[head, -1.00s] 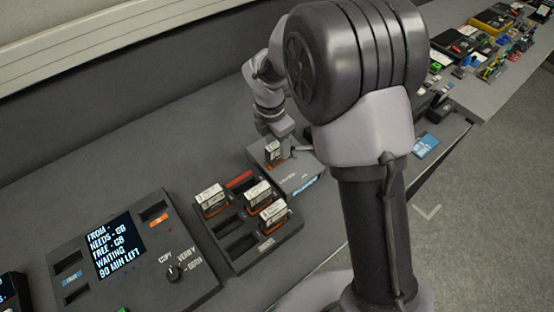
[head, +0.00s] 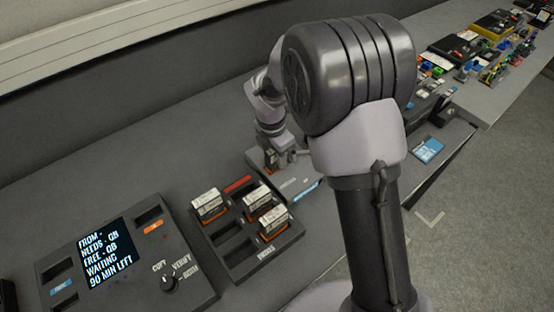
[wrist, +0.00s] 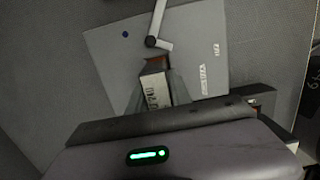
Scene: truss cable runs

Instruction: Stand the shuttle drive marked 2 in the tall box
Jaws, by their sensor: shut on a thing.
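My gripper (head: 272,153) is shut on a drive (wrist: 155,88) with a pale label and a dark body. In the wrist view the drive stands out between the fingers; the number on its label is not readable. In the head view the gripper is low over a flat grey unit (head: 298,183), and the drive is mostly hidden by it. Whether the drive touches the unit I cannot tell. The unit also shows in the wrist view (wrist: 205,45), with a pale lever (wrist: 157,25) beside the drive. I cannot pick out the tall box for sure.
A dark rack (head: 225,232) holds several white-labelled drives (head: 257,200) and has empty slots. A console (head: 150,265) with a lit screen and a knob is at the left. A blue card (head: 428,150) and cluttered trays (head: 460,52) lie to the right. The bench behind the rack is clear.

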